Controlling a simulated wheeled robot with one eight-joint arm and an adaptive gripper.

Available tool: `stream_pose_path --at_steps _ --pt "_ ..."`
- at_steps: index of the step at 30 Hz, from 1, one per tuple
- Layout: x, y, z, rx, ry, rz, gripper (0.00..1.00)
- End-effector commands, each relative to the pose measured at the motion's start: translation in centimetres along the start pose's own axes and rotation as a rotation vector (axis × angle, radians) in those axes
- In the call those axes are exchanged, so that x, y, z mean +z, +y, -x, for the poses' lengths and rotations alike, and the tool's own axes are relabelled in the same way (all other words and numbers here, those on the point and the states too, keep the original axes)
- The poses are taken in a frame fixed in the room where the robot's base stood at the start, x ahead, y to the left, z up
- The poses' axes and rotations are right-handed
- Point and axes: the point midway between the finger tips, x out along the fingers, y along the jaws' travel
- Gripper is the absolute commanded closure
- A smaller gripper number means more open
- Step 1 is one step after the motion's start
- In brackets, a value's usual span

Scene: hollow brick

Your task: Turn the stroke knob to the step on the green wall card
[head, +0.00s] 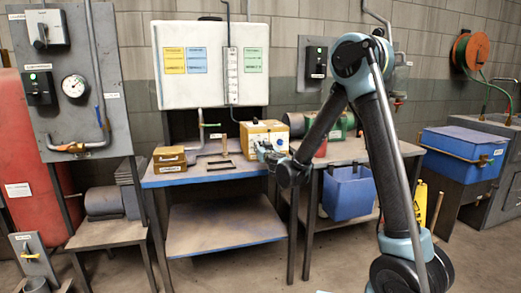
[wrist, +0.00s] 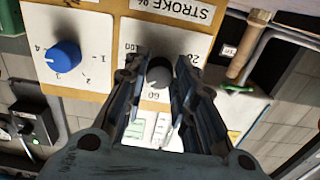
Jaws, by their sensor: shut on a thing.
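The stroke knob (wrist: 160,68) is a dark round knob on a pale dial plate, under a "STROKE %" label (wrist: 170,9). The wrist view shows it upside down, with 20, 60 and 100 legible around it. My gripper (wrist: 160,76) has its two dark fingers on either side of the knob, shut on it. The fingers cover part of the scale, and I cannot tell the knob's setting. In the head view my gripper (head: 268,150) is at the yellow pump box (head: 264,131). The green wall card (head: 253,60) hangs on the white panel; its text is too small to read.
A blue knob (wrist: 64,56) with a numbered dial sits beside the stroke knob. Yellow (head: 174,60) and blue (head: 194,60) cards hang left of the green one. A brass-coloured box (head: 169,158) stands on the blue-edged bench (head: 210,178). A blue bin (head: 348,192) is to the right.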

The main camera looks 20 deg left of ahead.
Motion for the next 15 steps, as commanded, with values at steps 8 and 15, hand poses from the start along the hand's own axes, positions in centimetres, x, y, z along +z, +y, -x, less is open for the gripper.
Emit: stream_pose_path --at_steps 8,15 --pt "-0.01 -0.16 -0.01 -0.002 0.0 -0.187 0.99" --pt "-0.01 -0.19 -0.02 -0.003 0.0 -0.246 0.99"
